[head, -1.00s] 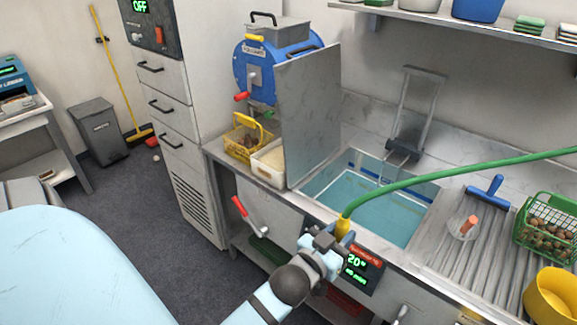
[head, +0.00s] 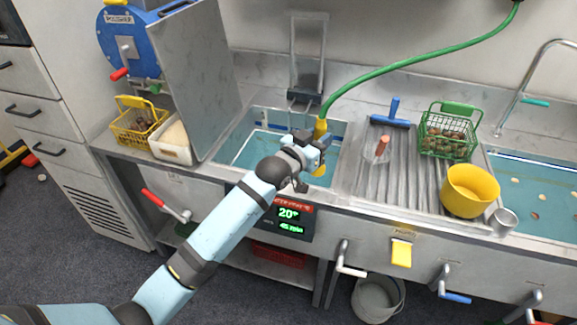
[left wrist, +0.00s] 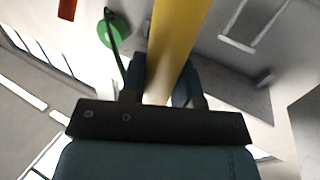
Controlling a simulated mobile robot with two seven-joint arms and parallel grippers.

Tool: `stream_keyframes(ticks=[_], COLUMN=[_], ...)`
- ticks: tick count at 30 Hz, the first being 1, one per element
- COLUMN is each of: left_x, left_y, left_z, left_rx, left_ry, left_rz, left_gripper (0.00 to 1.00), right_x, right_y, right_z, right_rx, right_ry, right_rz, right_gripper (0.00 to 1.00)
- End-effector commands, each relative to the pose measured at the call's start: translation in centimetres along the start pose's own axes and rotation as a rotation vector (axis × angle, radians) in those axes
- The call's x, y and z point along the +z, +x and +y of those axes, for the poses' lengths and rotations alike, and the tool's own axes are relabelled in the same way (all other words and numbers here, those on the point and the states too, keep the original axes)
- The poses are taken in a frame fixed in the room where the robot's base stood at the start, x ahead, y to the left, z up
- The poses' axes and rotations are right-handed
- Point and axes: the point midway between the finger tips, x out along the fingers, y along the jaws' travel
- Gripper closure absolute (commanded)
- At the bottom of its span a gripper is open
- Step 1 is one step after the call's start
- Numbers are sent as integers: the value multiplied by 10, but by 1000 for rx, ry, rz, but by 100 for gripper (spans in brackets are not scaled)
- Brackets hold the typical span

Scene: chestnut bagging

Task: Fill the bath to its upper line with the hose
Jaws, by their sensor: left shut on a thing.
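My left gripper (head: 314,153) is shut on the yellow nozzle (head: 321,129) of the green hose (head: 400,65). It holds the nozzle over the right part of the bath (head: 241,152), a sunken basin with blue-green water and a dark blue band on its inner wall. In the left wrist view the yellow nozzle (left wrist: 168,40) runs between the two fingers. The hose rises to the upper right. My arm hides part of the bath, and I cannot tell whether water flows from the nozzle. My right gripper is not in view.
A metal panel (head: 192,85) stands left of the bath, with a yellow basket (head: 128,134) and white tub (head: 172,152) beside it. Right are a blue-handled tool (head: 390,118), green basket (head: 462,113), yellow bowl (head: 470,191) and second water basin (head: 545,190). A display (head: 288,215) fronts the counter.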

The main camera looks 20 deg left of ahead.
Motion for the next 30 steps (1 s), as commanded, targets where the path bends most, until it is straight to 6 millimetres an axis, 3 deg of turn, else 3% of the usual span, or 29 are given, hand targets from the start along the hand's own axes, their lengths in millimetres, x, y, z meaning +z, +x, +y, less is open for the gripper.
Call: stream_keyframes(ticks=[1, 6, 15, 23, 30], left_x=[8, 8, -10, -23, -7], left_y=[17, 68, 128, 143, 144], left_z=[-5, -25, -87, -115, -117], left_rx=[19, 67, 69, 50, 49], left_ry=[8, 9, 3, 0, -1], left_rz=[4, 4, 4, 3, 2], left_gripper=[100, 100, 100, 100, 100], right_x=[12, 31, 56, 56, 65], right_y=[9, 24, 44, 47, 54], right_z=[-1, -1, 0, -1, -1], right_rx=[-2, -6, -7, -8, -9], right_ry=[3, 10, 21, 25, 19], right_rz=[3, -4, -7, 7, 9], right_gripper=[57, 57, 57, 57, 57])
